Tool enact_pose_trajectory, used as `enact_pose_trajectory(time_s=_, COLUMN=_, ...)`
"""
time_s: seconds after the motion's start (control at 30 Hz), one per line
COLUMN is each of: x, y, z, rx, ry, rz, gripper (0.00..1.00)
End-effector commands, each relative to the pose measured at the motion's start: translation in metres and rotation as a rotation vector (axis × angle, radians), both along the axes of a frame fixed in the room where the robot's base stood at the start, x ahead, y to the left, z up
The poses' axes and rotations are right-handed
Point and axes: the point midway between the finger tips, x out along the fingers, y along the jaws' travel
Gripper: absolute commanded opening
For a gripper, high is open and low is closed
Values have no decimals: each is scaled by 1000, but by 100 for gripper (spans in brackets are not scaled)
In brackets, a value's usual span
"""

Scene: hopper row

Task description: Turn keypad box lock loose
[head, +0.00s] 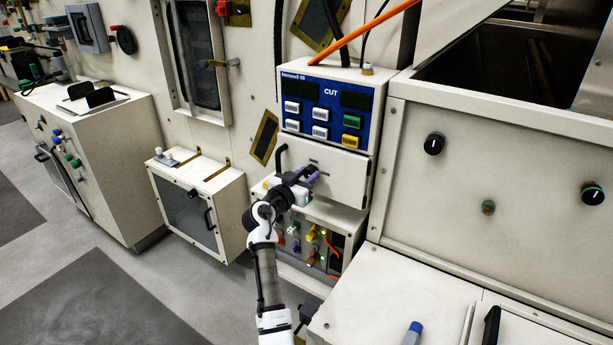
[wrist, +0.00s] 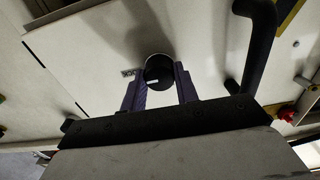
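The keypad box (head: 325,125) is pale, with a blue button panel marked CUT and a plain white front below it. My gripper (head: 312,170) is at that white front, its purple fingers hiding most of the lock in the head view. In the wrist view, the lock (wrist: 159,72) is a round black knob with a small white mark. My gripper (wrist: 162,78) has one finger on either side of it. The fingers stand apart by about the knob's width. I cannot tell whether they press on it.
A black bar handle (wrist: 258,45) stands close to the right of my fingers in the wrist view. A shelf of coloured connectors and cables (head: 310,240) lies below the box.

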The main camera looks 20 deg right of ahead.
Motion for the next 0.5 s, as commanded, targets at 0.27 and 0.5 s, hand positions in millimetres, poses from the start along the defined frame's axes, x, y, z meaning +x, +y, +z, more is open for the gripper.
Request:
enact_pose_trajectory(time_s=0.27, x=0, y=0, z=0, rx=-6, ry=7, rz=0, gripper=7)
enact_pose_trajectory(time_s=0.5, x=0, y=0, z=-1, rx=-53, ry=70, rz=0, gripper=7)
